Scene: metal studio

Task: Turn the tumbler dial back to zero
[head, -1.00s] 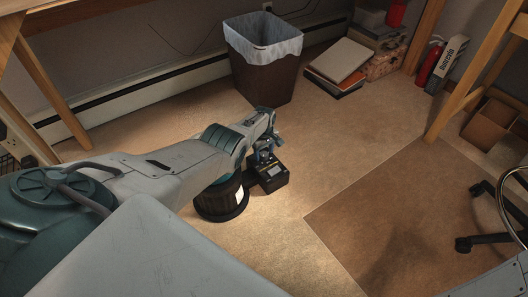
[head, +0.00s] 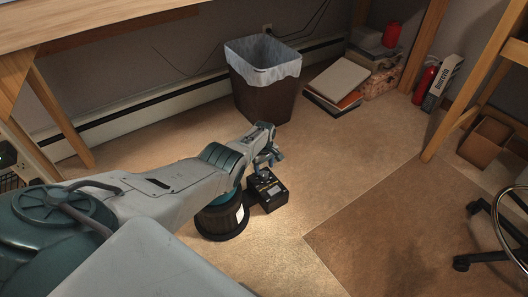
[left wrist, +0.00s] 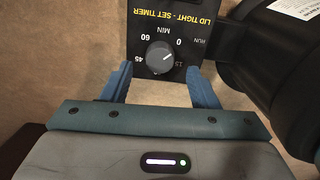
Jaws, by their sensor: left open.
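The tumbler's black control box (head: 268,192) stands on the carpet beside its dark round drum (head: 222,217). In the left wrist view the round grey dial (left wrist: 160,55) sits on the black panel, among the marks 60, 0, 15 and 45, with yellow lettering upside down. Its white pointer mark is small and slants to the right; I cannot tell its exact setting. My left gripper (head: 266,163) is over the box. In the left wrist view its blue fingers (left wrist: 158,70) are open, one on each side of the dial, apart from it. My right gripper is out of view.
The drum (left wrist: 285,55) is close on the right in the left wrist view. A lined waste bin (head: 264,80) and stacked books (head: 335,85) stand behind. A wooden desk (head: 90,22) is at upper left. A chair (head: 490,235) is at right. The carpet between is clear.

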